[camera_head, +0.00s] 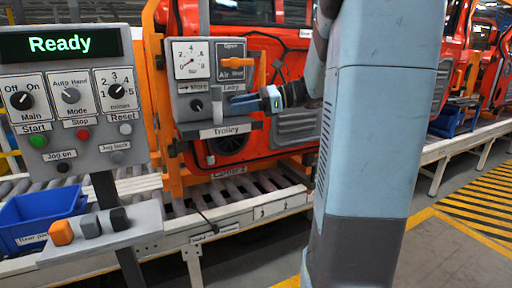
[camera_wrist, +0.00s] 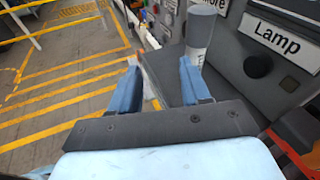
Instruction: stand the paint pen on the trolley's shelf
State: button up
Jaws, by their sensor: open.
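The paint pen, a pale cylinder with a grey top (camera_head: 217,106), appears upright on the trolley's shelf (camera_head: 226,131), the grey ledge labelled "Trolley" under the gauge panel. My gripper (camera_head: 236,101) comes in from the right with its blue fingers pointing at the pen. In the wrist view my gripper (camera_wrist: 158,64) is open, with nothing seen between the fingers. There the pen (camera_wrist: 202,32) stands just past the right fingertip, which hides part of its lower end. I cannot tell whether they touch.
The trolley's panel (camera_head: 191,61) with a gauge and knobs rises behind the shelf. An orange lever (camera_head: 237,62) sticks out above my gripper. At left are the "Ready" control panel (camera_head: 68,100) and a blue bin (camera_head: 38,217). A roller conveyor (camera_head: 265,190) runs below.

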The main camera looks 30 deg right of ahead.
jog(key=s+a+f+n+g+h, duration=0.25)
jog(key=s+a+n+h, duration=0.2)
jog(key=s, duration=0.25)
jog(key=s+a+f+n+g+h, duration=0.1)
jog(key=s+a+f+n+h, duration=0.25)
jog(key=s+n, duration=0.2)
jog(key=s+d+f+n+t+h, duration=0.3)
jog(key=s+n+h, duration=0.3)
jog(key=s+n, duration=0.3)
jog(key=shift+s+f+n+h, duration=0.25)
jog(key=shift+s+n+h, duration=0.15)
jog(key=shift+n, duration=0.6)
